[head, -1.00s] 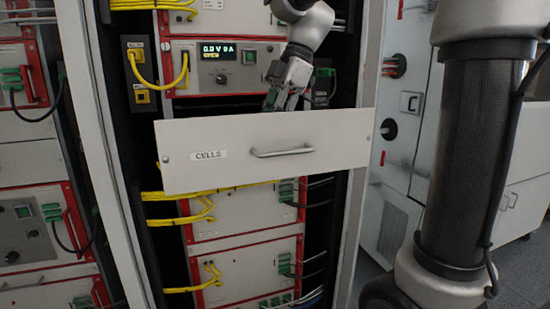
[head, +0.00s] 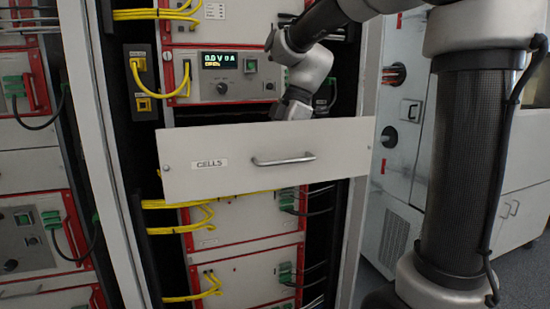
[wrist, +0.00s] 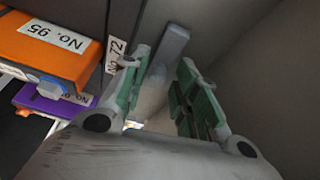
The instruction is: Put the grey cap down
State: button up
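My gripper shows in the wrist view (wrist: 163,72), its green-padded fingers apart with a pale grey piece, apparently the grey cap (wrist: 172,45), between them. The piece extends past the fingertips, and its lower part is dim between the pads. In the head view my wrist reaches down behind the front of the drawer marked CELLS (head: 240,180); the fingers and cap are hidden there.
In the wrist view an orange block labelled No. 95 (wrist: 35,55) and a purple block (wrist: 45,100) lie left of my gripper. A No. 72 label (wrist: 115,55) is close to the left finger. A plain grey wall (wrist: 255,75) is on the right. The cycler rack (head: 225,90) rises behind the drawer.

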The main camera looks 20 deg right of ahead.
jog(key=shift+r, duration=0.1)
jog(key=v, duration=1.2)
